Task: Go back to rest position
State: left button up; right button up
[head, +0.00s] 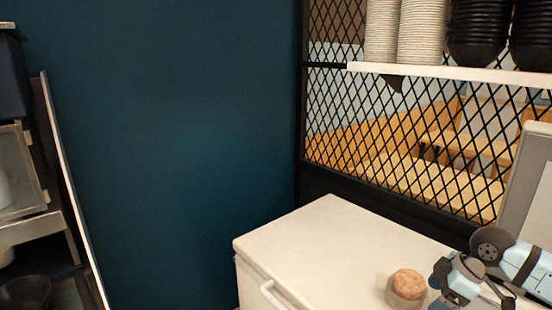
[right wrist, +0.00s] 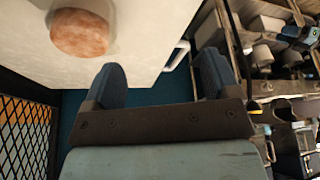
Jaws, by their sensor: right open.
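My right arm (head: 480,268) comes in at the lower right of the head view, over the white counter and just right of a jar with a cork lid. In the right wrist view my right gripper (right wrist: 159,72) has its two dark fingers spread wide with nothing between them. The jar's round lid (right wrist: 80,32) shows at the upper left of that view, apart from the fingers. My left gripper is not in view.
The jar (head: 407,290) stands on the white counter (head: 335,235). A shelf (head: 450,74) above holds stacked pale cups (head: 422,32) and black bowls (head: 480,35). Black mesh (head: 400,135) stands behind. Shelving (head: 20,190) is at far left. The counter's left part is clear.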

jog(key=a+f, duration=0.3)
jog(key=s+a+f+t+y+p, duration=0.1)
jog(key=a+f, duration=0.1)
jog(key=a, duration=0.1)
jog(key=s+a+f+m+t+p, duration=0.1)
jog(key=a+f, duration=0.2)
jog(key=a, duration=0.1)
jog(key=shift+f+y, duration=0.3)
jog(key=s+a+f+m+t+y+p, duration=0.1)
jog(key=s+a+f+m+t+p, duration=0.2)
jog(key=s+a+f, duration=0.25)
pick_arm(q)
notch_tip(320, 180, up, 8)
jog(key=p, duration=0.3)
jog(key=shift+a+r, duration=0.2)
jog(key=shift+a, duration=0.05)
pick_arm(e)
jog(key=s+f+m+t+h, duration=0.3)
jog(key=s+m+t, duration=0.1)
jog(key=s, duration=1.3)
jog(key=shift+a+f+m, duration=0.15)
jog(key=shift+f+m, duration=0.1)
jog(key=shift+m, duration=0.55)
